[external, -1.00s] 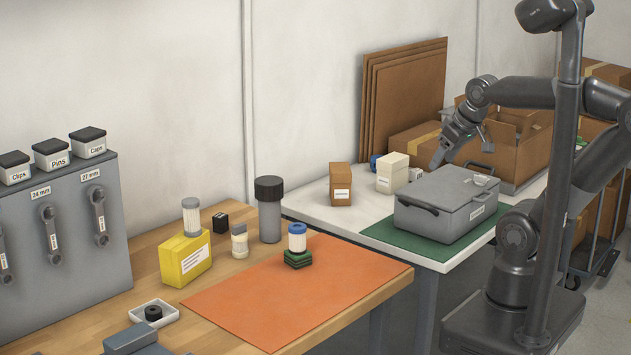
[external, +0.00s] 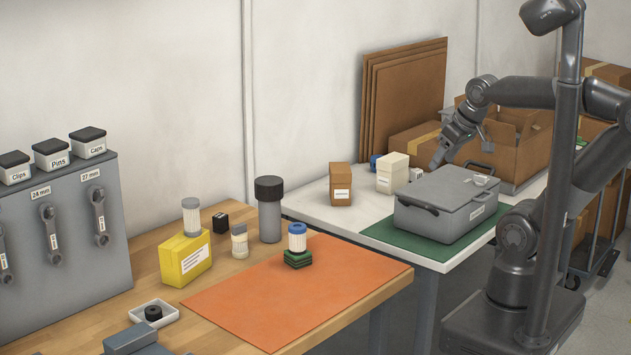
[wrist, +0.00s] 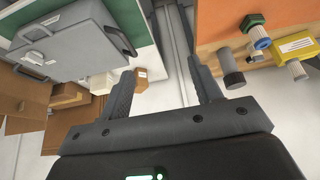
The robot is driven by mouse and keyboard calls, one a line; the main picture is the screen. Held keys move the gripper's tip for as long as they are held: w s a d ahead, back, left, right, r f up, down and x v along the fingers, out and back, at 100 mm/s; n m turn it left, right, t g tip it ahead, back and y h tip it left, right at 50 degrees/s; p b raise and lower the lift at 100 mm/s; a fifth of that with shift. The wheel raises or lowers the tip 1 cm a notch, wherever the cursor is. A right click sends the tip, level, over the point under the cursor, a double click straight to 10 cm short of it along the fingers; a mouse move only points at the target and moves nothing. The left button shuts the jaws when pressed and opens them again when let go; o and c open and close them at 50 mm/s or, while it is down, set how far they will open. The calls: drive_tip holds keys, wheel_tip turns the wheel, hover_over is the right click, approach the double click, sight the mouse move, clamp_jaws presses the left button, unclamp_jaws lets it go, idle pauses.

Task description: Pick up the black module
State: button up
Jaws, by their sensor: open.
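A small black box (external: 220,221), which looks like the black module, sits on the wooden bench behind the yellow box. It stands left of the tall grey cylinder with a dark cap. I cannot make it out in the wrist view. My gripper (external: 439,160) is raised over the white table by the grey case, far to the right of the black box. In the wrist view my gripper (wrist: 163,82) has its two fingers spread, with nothing between them.
A yellow box (external: 186,258) with a filter on top, a cream bottle (external: 240,241) and the capped cylinder (external: 270,214) stand near the black box. An orange mat (external: 300,300) covers the bench front. A grey case (external: 447,205) rests on a green mat. A gap separates the tables.

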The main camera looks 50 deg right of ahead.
idle(0.4)
drive_tip(key=w+a+r, duration=0.1)
drive_tip(key=w+r, duration=0.1)
drive_tip(key=w, duration=0.4)
drive_tip(key=w+a+r, duration=0.2)
drive_tip(key=w+r, duration=0.1)
drive_tip(key=w, duration=0.3)
drive_tip(key=n+g, duration=0.2)
hover_over(222, 216)
drive_tip(key=s, duration=0.2)
wheel_tip(222, 216, down, 20)
drive_tip(key=shift+y, duration=0.3)
drive_tip(key=x, duration=0.7)
drive_tip(key=shift+d+f, duration=0.15)
drive_tip(key=shift+d, duration=0.1)
drive_tip(key=shift+c, duration=0.3)
drive_tip(key=c, duration=1)
